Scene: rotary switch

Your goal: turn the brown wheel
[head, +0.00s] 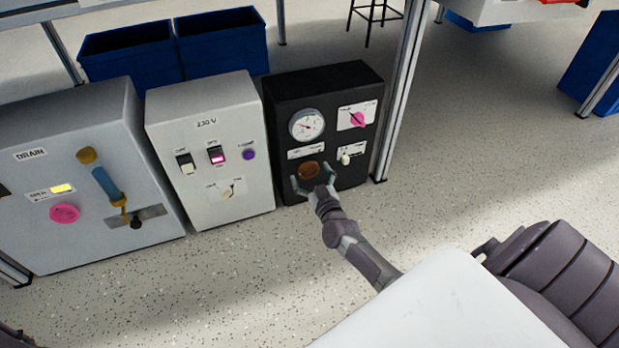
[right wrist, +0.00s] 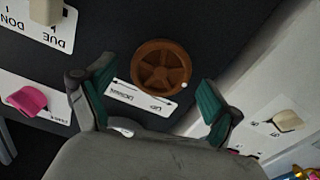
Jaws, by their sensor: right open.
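The brown wheel (head: 308,170) is on the front of the black box (head: 325,83), below a round gauge (head: 307,125). In the right wrist view the wheel (right wrist: 161,67) shows as a spoked round knob beside a white label. My right gripper (head: 314,182) is open in front of the wheel. In the right wrist view its two fingers (right wrist: 158,92) stand apart, one on each side of the wheel, with no clear contact. My left gripper is not in view.
The black box also has a pink knob (head: 358,119) and a cream switch (head: 345,158). A white 230 V box (head: 205,110) and a grey drain box (head: 85,120) stand to its left. A metal post (head: 402,90) rises on the right. The floor in front is clear.

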